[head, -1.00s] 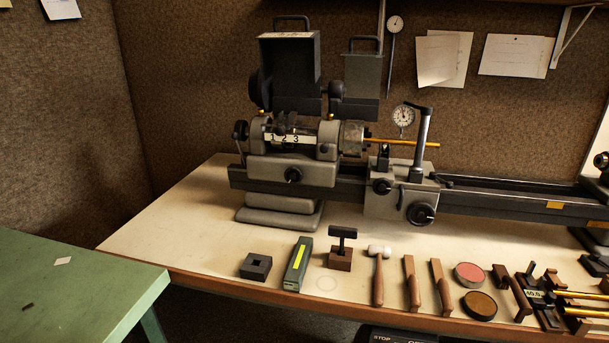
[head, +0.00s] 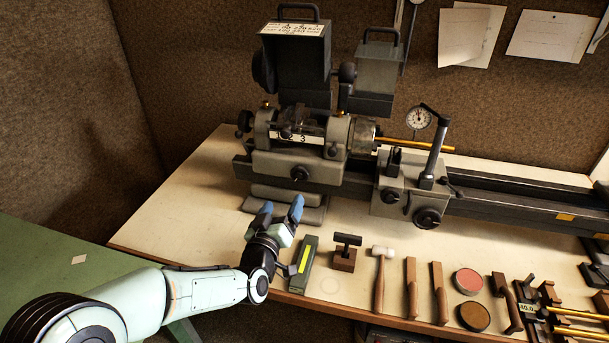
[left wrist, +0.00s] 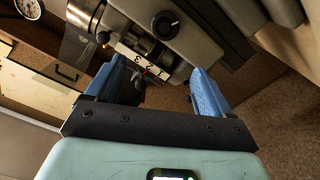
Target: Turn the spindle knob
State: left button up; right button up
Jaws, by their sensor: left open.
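The grey lathe headstock (head: 300,160) stands on the bench with a 1-2-3 label strip on its front. A dark round knob (head: 244,121) sits at its left end, and another dark knob (head: 300,174) is low on its front. I cannot tell for certain which is the spindle knob. My left gripper (head: 282,208) is open and empty, with blue fingertips, in front of and below the headstock, apart from both knobs. In the left wrist view the open fingers (left wrist: 160,82) frame the label strip (left wrist: 135,58), and the front knob (left wrist: 164,25) shows beyond them. My right gripper is not in view.
A green-grey box with a yellow stripe (head: 304,262) lies just right of my left gripper. A wooden block (head: 345,258), a mallet (head: 382,270) and several tools line the bench front. Raised covers (head: 297,55) stand above the headstock. A carriage with a dial gauge (head: 419,118) is right.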

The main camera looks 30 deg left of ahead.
pick_arm(q)
jog(key=f, duration=0.2)
send_near(299, 175)
jog(key=x, duration=0.8)
jog(key=shift+b, duration=0.3)
jog(key=c, duration=1.1)
